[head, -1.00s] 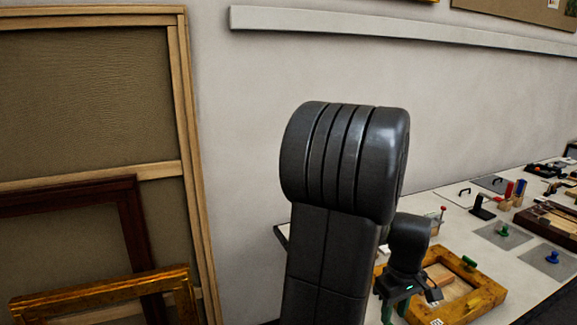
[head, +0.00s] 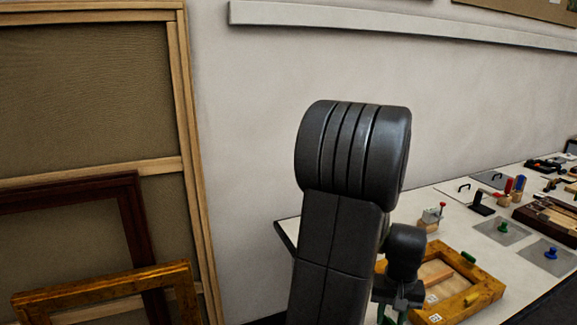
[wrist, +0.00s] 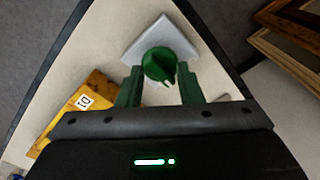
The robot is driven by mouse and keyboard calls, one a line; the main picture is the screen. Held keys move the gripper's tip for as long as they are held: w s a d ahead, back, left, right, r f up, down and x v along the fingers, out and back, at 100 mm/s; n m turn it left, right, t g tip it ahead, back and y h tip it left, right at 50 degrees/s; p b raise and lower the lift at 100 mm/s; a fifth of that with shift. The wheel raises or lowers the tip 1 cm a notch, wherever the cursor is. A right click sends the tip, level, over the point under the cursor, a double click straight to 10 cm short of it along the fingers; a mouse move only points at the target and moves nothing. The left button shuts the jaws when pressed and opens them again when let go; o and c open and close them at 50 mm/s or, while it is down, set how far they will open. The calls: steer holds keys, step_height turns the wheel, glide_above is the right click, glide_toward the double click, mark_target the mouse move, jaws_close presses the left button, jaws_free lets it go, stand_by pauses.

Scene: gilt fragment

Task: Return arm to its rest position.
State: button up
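My gripper (wrist: 160,68) shows in the wrist view with its two green fingers apart. A green knob (wrist: 159,64) on a grey plate (wrist: 178,38) appears beyond and between the fingertips, over the pale bench top. I see no finger closed on the knob; the exact gap in height cannot be told. In the head view my arm stands in the middle, and its bent joint hides part of the bench. My gripper there is mostly hidden, low beside the gilt frame (head: 482,296).
The bench (head: 455,215) runs to the right with knobbed plates (head: 503,230), clamps and a dark wooden frame (head: 545,222). The gilt frame's labelled corner also shows in the wrist view (wrist: 92,86). Large frames (head: 185,150) lean on the wall at left.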

steer(key=m, duration=0.7)
steer(key=shift+p, duration=0.4)
steer(key=m, duration=0.6)
steer(key=shift+p, duration=0.4)
steer(key=shift+m, duration=0.3)
steer(key=shift+s+r, duration=0.1)
